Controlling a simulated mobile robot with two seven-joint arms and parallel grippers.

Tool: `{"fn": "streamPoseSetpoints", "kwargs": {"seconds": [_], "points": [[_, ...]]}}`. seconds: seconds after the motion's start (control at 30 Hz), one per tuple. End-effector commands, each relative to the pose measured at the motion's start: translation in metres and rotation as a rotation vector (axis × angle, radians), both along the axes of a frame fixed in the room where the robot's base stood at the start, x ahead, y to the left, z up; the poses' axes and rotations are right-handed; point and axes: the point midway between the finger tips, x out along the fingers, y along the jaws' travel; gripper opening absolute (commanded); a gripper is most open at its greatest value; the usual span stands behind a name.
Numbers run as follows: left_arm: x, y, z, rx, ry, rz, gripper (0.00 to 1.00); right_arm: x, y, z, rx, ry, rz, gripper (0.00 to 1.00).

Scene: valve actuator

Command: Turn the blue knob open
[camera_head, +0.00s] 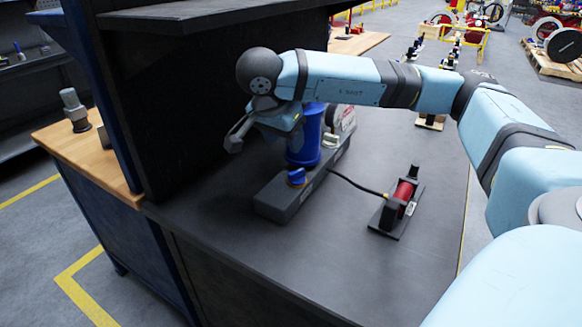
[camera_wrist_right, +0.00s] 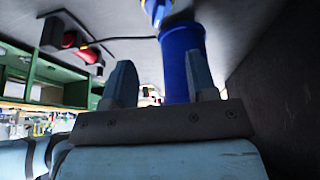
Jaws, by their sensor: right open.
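The blue knob (camera_head: 296,176) sits on top of the near end of a dark grey base block (camera_head: 285,204) on the bench. A blue cylinder (camera_head: 304,140) stands on the same block behind the knob. In the right wrist view the knob (camera_wrist_right: 157,8) shows at the top edge, beyond the blue cylinder (camera_wrist_right: 182,60). My right gripper (camera_head: 235,138) is to the left of the cylinder and above the bench, apart from the knob. In the right wrist view its fingers (camera_wrist_right: 160,84) are spread and nothing is clearly held between them. My left gripper is not in view.
A red cylinder device (camera_head: 402,196) on a dark plate lies to the right, joined to the block by a black cable (camera_head: 357,186). A round gauge (camera_head: 348,118) is behind the blue cylinder. A dark back panel and shelf stand close by. The front bench top (camera_head: 320,260) is clear.

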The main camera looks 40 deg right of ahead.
Motion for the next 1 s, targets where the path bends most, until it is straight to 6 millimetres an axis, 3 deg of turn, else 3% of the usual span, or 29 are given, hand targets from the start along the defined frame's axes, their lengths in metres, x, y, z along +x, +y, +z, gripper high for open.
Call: {"fn": "streamPoseSetpoints", "kwargs": {"seconds": [0.3, 0.5, 0.7, 0.97, 1.0], "points": [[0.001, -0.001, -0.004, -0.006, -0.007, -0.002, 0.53, 0.005, -0.026, -0.065, -0.001, 0.002, -0.002, 0.53], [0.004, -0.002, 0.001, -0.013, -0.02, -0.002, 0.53, 0.008, -0.038, -0.094, 0.0, 0.003, -0.001, 0.53], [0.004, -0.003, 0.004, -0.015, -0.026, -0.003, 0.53, 0.009, -0.043, -0.105, 0.0, 0.001, 0.0, 0.53], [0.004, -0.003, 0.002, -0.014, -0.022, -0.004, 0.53, 0.009, -0.043, -0.106, 0.001, 0.0, 0.0, 0.53], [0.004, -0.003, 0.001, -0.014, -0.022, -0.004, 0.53, 0.009, -0.043, -0.106, 0.001, 0.0, 0.0, 0.48]]}}
